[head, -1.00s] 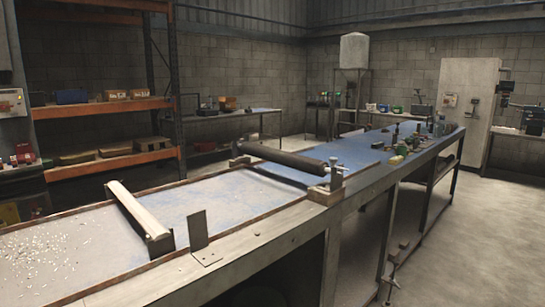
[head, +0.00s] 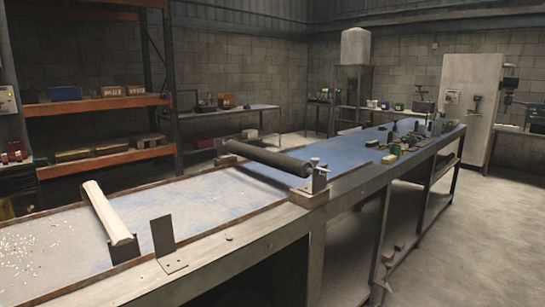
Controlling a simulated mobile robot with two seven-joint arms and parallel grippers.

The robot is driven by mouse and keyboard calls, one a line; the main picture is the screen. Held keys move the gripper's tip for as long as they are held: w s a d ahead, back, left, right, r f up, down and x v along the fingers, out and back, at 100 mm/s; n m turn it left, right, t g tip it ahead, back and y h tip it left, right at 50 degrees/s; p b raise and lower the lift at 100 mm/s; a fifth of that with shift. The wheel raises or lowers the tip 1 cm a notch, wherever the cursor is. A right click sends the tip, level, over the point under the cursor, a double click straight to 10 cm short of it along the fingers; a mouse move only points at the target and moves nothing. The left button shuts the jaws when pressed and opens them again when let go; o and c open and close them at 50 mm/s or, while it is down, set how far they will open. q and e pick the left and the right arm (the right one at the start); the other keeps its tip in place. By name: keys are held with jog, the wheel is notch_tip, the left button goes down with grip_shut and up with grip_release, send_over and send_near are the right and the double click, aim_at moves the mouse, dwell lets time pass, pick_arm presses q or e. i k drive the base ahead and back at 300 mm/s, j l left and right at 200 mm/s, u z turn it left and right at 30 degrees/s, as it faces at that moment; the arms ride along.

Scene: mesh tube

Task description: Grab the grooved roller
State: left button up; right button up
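A long dark roller (head: 265,157) lies across the blue-topped bench, held at both ends in brackets. Its near end sits at a metal bracket (head: 318,178) on a block at the bench's front edge. I cannot make out grooves on it at this distance. No other roller that is clearly grooved can be told among the small items far down the bench. Neither of my grippers is in view.
A pale bar (head: 107,212) spans the bench at the left, beside an upright metal plate (head: 163,235). Small tools and parts (head: 405,140) crowd the bench's far end. An orange shelf rack (head: 98,105) stands behind. The floor at the right (head: 470,240) is open.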

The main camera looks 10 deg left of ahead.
aim_at(302, 169)
jog(key=i+l, duration=0.2)
jog(key=l, duration=0.15)
jog(key=i+l, duration=0.2)
jog(key=l, duration=0.2)
jog(key=i+l, duration=0.15)
jog(key=l, duration=0.2)
jog(key=i+l, duration=0.2)
jog(key=l, duration=0.15)
jog(key=i+l, duration=0.2)
jog(key=l, duration=0.2)
jog(key=i+l, duration=0.2)
jog(key=l, duration=0.15)
